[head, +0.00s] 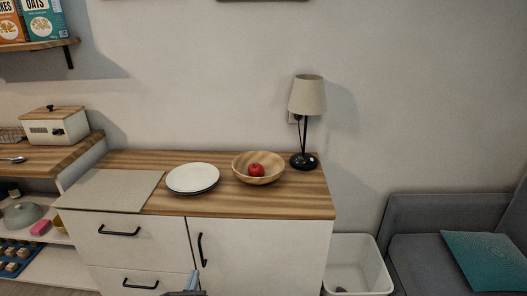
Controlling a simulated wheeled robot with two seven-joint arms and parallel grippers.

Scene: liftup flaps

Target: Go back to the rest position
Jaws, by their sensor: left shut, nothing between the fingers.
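My left gripper (186,289) shows at the bottom edge of the head view, in front of the white cabinet (262,250). Its fingers are shut with nothing visible between them, and most of the arm is cut off by the frame. It appears below the black vertical door handle (201,249); whether it touches the cabinet front I cannot tell. The cabinet's drawers and door look closed. My right gripper is not in view.
A white bin (375,272) and grey sofa (420,212) stand right. Open shelves (62,262) stand left.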

